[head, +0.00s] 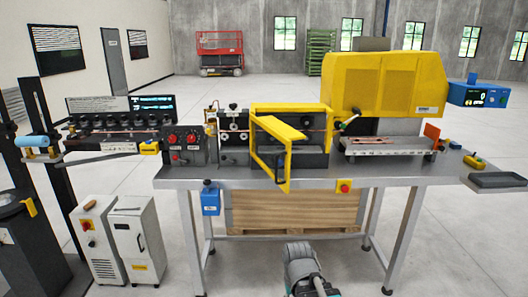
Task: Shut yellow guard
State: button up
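The yellow guard (279,130) is a framed door on the machine in the middle of the bench, in the head view. It stands open, swung out from the machine front toward me. Its lower corner reaches out over the bench's front edge, and a dark handle (279,166) shows near its free edge. The yellow fixed frame (292,107) runs along the top of the opening behind it. Part of my grey arm shows at the bottom of the picture, below and in front of the bench, well apart from the guard. My gripper's fingers are not visible.
The grey bench (385,174) carries red-knobbed controls (182,140) left of the guard and a large yellow housing (385,85) to its right. A red button box (344,186) is on the front edge. Two white cabinets (137,245) stand at lower left. Floor in front is clear.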

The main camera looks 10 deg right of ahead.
aim_at(285, 134)
jog(key=k, duration=0.65)
jog(key=u, duration=0.5)
jog(key=i, duration=1.05)
jog(key=z, duration=0.2)
